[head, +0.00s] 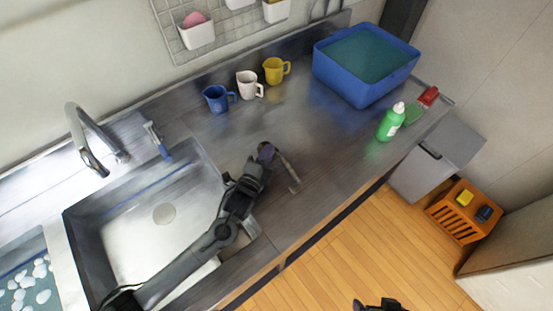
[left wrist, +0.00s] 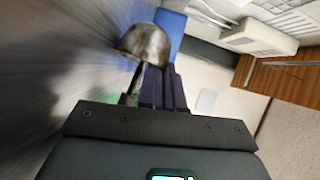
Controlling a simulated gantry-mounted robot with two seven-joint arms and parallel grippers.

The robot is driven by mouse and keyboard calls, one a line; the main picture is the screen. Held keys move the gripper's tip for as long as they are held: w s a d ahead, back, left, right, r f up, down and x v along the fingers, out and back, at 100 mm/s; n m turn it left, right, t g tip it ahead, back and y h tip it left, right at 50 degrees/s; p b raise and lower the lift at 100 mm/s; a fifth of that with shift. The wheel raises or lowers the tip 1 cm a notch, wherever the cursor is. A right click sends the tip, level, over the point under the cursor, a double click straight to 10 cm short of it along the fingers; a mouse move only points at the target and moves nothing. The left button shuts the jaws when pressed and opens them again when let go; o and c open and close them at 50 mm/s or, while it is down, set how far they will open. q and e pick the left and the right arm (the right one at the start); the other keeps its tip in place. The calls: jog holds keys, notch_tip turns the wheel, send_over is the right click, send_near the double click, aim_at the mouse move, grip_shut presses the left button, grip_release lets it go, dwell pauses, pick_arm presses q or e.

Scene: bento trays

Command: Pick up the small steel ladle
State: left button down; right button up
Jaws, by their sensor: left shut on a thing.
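The small steel ladle (head: 289,173) is in the jaws of my left gripper (head: 266,154), over the steel counter to the right of the sink. In the left wrist view the ladle's rounded metal bowl (left wrist: 148,43) sticks out past the dark fingers of my left gripper (left wrist: 163,88). Part of the handle is hidden between the fingers. The fingers are shut on it. My right gripper (head: 380,305) shows only in part at the bottom edge of the head view, over the wooden floor. Its jaws are too cut off to read.
A blue mug (head: 215,98), a white mug (head: 247,84) and a yellow mug (head: 274,70) stand at the back. A blue tub (head: 365,92) and a green bottle (head: 390,122) are at the right. The sink (head: 150,245) lies left. The counter's middle is clear.

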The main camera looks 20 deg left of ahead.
pick_arm(q)
jog(key=shift+r, duration=0.1)
jog(key=shift+r, duration=0.4)
notch_tip(320, 180, up, 4)
jog(key=shift+f+p, duration=0.1)
jog(key=shift+p, duration=0.55)
jog(key=s+d+r+p, duration=0.1)
jog(key=s+d+r, duration=0.1)
jog(key=d+r, duration=0.4)
jog(key=d, duration=0.5)
jog(key=shift+d+r, duration=0.15)
jog(key=shift+d, duration=0.1)
